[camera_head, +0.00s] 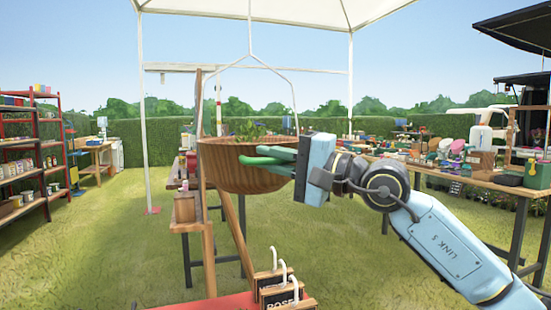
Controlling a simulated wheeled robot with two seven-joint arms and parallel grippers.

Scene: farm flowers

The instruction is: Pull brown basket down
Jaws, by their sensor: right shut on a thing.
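The brown basket (228,172) is a round wooden-looking bowl with green plants (255,131) in it. It hangs by thin white wires (250,58) under the canopy, in the middle of the head view. My right gripper (268,158) comes in from the right, with its green fingers at the basket's right rim. It is shut on the basket's rim. The fingers and gripper body hide part of the basket's right side. My left gripper is not in view.
A wooden post (207,240) stands just left of the basket. A red surface (215,302) with small wooden signed boxes (285,290) lies below. A cluttered table (480,178) stands at right, shelves (25,160) at far left. Grass between is open.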

